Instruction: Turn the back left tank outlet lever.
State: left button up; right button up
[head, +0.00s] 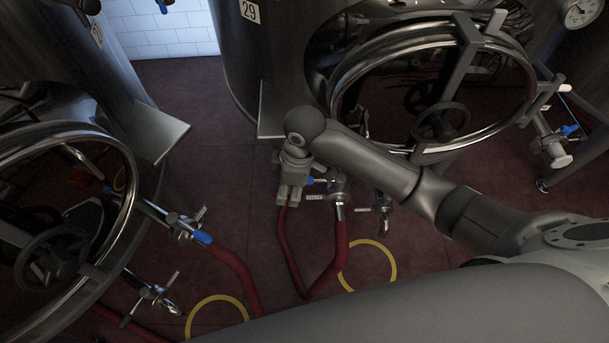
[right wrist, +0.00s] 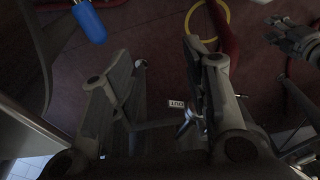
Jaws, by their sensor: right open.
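The outlet of the tank marked 29 (head: 235,60) has a lever with a blue handle (head: 311,181), a metal pipe fitting and a small label (head: 314,197). My right gripper (head: 289,200) points down just left of this blue handle, its fingers apart. In the right wrist view, the open fingers (right wrist: 165,62) have the label (right wrist: 177,104) showing between them and nothing clearly held. A blue handle (right wrist: 88,20) shows outside the fingers there, at the upper left. Whether the gripper touches the lever cannot be told. The left gripper is not in view.
Another tank (head: 70,60) stands at the left, its outlet bearing a blue-ended fitting (head: 202,237). Red hoses (head: 242,275) and yellow rings (head: 368,266) lie on the dark red floor. An open round hatch (head: 345,95) is close behind my right arm.

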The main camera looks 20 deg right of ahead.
jog(key=n+h, duration=0.1)
jog(key=h, duration=0.1)
send_near(317, 180)
jog(key=w+a+r, duration=0.1)
jog(key=w+a, duration=0.1)
jog(key=a, duration=0.1)
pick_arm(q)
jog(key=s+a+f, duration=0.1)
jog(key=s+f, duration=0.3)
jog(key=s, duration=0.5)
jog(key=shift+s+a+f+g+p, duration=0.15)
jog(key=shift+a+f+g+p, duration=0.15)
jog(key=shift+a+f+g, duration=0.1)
pick_arm(e)
jog(key=shift+g, duration=0.3)
notch_tip(317, 180, down, 10)
jog(key=shift+d+f, duration=0.1)
jog(key=shift+f, duration=0.05)
grip_shut()
